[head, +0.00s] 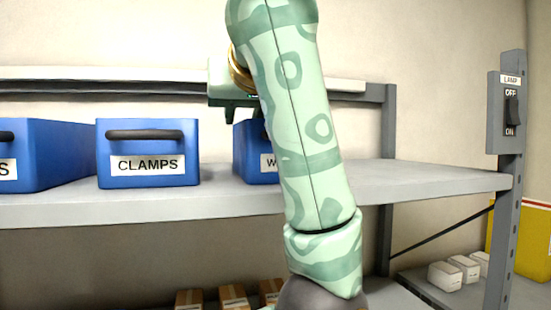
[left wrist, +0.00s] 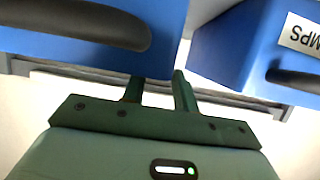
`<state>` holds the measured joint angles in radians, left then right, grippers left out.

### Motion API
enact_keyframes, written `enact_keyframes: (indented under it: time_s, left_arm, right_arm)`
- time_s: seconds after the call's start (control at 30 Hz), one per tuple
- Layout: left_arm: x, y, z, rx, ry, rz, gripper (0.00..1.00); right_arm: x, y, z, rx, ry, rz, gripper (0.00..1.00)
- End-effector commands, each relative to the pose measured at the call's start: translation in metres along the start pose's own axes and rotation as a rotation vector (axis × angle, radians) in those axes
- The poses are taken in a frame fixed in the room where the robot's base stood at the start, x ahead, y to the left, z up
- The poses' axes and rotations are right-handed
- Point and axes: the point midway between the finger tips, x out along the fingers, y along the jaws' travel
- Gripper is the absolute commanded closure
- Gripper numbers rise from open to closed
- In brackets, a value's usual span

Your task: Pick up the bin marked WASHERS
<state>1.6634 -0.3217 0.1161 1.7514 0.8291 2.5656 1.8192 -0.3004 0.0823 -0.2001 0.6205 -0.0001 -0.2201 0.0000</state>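The blue bin with a label starting with W (head: 242,155) stands on the shelf to the right of the CLAMPS bin. My left forearm hides most of it, including the rest of its label. My left gripper (head: 240,112) points down just above this bin's left part. In the left wrist view a blue bin with a dark handle (left wrist: 60,45) fills the upper left, by the fingertips. There the fingers of my left gripper (left wrist: 160,85) are apart, with a gap and nothing seen between them. I cannot tell whether they touch the bin. My right gripper is not in view.
The CLAMPS bin (head: 148,145) stands left of the W bin; it also shows in the left wrist view (left wrist: 235,50). Another blue bin (head: 50,150) is at far left. The shelf (head: 430,178) is bare at right, beside a post with a lamp switch (head: 511,112). Boxes stand below.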

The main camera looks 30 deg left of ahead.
Motion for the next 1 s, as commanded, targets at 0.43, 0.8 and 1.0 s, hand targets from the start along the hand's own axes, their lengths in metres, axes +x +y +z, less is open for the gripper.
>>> enact_keyframes:
  time_s: [0.43,0.8,1.0]
  left_arm:
    - [0.022,0.000,0.000,0.000,0.002,0.000,0.82]
    - [0.022,0.000,0.000,0.000,0.001,0.000,1.00]
    - [0.022,0.000,0.000,0.000,0.000,0.000,1.00]
  right_arm:
    - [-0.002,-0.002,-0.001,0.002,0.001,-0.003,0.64]
    - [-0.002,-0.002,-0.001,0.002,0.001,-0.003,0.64]
    - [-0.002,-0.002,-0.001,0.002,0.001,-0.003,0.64]
